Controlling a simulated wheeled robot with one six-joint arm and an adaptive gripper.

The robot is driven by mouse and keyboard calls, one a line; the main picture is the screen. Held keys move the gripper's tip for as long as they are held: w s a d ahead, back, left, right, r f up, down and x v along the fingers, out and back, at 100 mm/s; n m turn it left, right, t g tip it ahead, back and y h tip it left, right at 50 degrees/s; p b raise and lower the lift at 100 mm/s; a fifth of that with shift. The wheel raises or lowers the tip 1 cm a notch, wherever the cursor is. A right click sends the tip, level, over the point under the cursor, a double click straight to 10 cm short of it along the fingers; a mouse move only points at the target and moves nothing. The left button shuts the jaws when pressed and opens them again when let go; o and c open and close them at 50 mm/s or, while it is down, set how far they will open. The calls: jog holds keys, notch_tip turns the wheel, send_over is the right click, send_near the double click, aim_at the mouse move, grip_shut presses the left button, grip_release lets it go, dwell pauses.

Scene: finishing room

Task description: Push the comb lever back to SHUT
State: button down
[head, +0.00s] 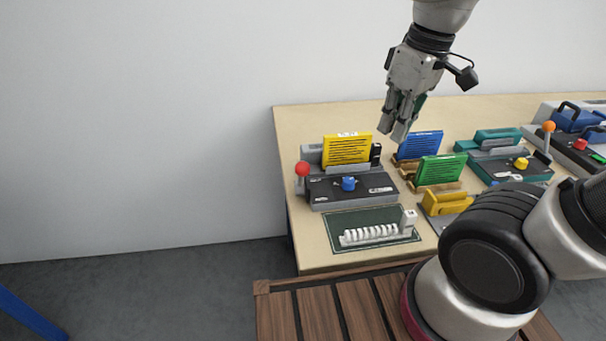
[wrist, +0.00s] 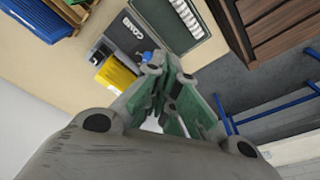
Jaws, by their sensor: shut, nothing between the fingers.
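The comb machine (head: 330,188) is a dark, low unit at the table's left end; its panel reads COMB in the wrist view (wrist: 128,27). Its lever (head: 302,169) has a red ball on a short shaft at the machine's left side and stands roughly upright. I cannot read a SHUT mark. A blue knob (head: 348,184) sits on top, and a yellow booklet (head: 346,149) stands behind it. My gripper (head: 394,128) is shut and empty, in the air up and right of the lever, touching nothing. The lever is not discernible in the wrist view.
A green mat (head: 340,220) with a white comb spine lies in front of the machine. Blue (head: 420,145) and green (head: 440,169) booklets stand in racks to the right. A teal machine (head: 510,168) and one with an orange-ball lever (head: 549,127) stand farther right. Air left of the table is free.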

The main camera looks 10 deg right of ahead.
jog(key=a+f+n+g, duration=0.2)
jog(key=a+n, duration=1.4)
jog(key=n, duration=1.1)
jog(key=shift+s+f, duration=0.15)
jog(key=shift+s, duration=0.3)
jog(key=shift+a, duration=0.1)
send_over(301, 179)
jog(key=s, duration=0.5)
notch_tip(301, 179, down, 9)
jog(key=shift+s+a, duration=0.15)
jog(key=shift+a, duration=0.05)
jog(key=shift+g, duration=0.3)
